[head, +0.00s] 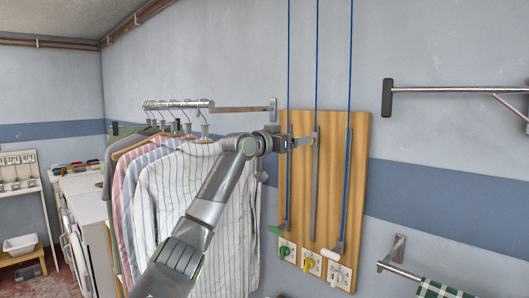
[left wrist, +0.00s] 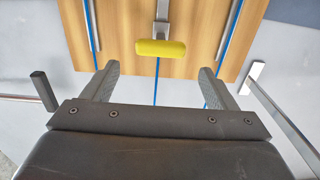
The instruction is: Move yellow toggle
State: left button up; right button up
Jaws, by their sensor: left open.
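The wooden board (head: 357,150) on the wall carries several small switch plates at its bottom. The yellow toggle (head: 307,264) sits on the middle plate (head: 316,258), between a green toggle (head: 284,252) and a white toggle (head: 335,277). A yellow handle (head: 304,142) is high on the middle rail; in the left wrist view this handle (left wrist: 161,48) shows just past my fingertips, lined up between them. My left gripper (head: 283,143) is open, at the board's upper part, well above the toggles. In the left wrist view its fingers (left wrist: 160,71) are apart and empty. My right gripper is not in view.
A green handle (head: 275,230) and a white handle (head: 328,253) hang low on the outer cables. Shirts (head: 190,205) on a rail stand left. A dark-ended wall bar (head: 387,97) and a lower bracket (head: 397,250) stick out right of the board.

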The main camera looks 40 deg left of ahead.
pick_arm(q)
jog(key=s+b, duration=0.5)
jog(key=s, duration=0.6)
jog(key=shift+a, duration=0.4)
